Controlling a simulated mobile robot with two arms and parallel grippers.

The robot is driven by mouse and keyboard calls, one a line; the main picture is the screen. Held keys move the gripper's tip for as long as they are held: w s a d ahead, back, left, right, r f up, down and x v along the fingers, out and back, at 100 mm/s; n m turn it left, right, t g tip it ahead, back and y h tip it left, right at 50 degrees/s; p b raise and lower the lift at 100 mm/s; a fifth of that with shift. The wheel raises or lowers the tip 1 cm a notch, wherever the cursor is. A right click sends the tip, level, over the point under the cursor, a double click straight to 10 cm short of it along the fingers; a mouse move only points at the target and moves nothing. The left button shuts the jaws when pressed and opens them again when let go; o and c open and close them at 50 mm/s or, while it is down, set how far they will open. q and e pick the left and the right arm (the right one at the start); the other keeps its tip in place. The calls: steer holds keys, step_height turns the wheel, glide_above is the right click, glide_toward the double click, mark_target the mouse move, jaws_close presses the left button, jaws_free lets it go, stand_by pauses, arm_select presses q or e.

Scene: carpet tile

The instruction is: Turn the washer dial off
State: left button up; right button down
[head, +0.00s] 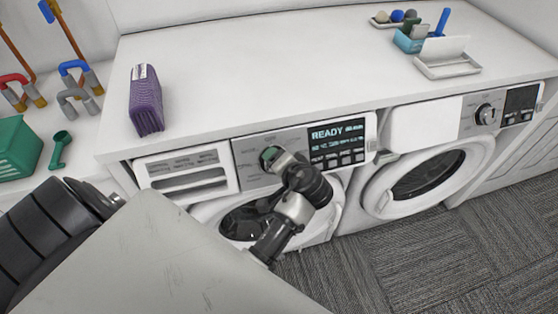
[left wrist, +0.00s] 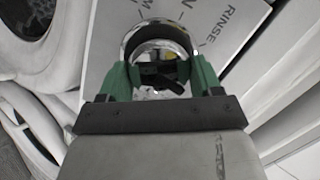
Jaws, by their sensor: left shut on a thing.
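The washer dial (left wrist: 160,45) is a shiny chrome knob on the panel of the left machine. My left gripper (left wrist: 158,75) has green fingers on both sides of the dial and is shut on it. In the head view my left gripper (head: 270,155) is at the panel and hides most of the dial. The washer's display (head: 337,135) is lit and reads READY. The label RINSE (left wrist: 231,19) shows beside the dial in the left wrist view. The dial's pointer position cannot be made out. My right gripper is not in view.
A second machine (head: 428,180) with its own dial (head: 487,114) stands to the right. The white counter (head: 290,60) above holds a purple package (head: 146,103) and a white tray (head: 447,66). A green basket (head: 15,150) is at the left. Grey carpet (head: 430,260) lies in front.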

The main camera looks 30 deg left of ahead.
arm_select(q)
steer(key=shift+n, duration=0.7)
steer(key=o, duration=0.9)
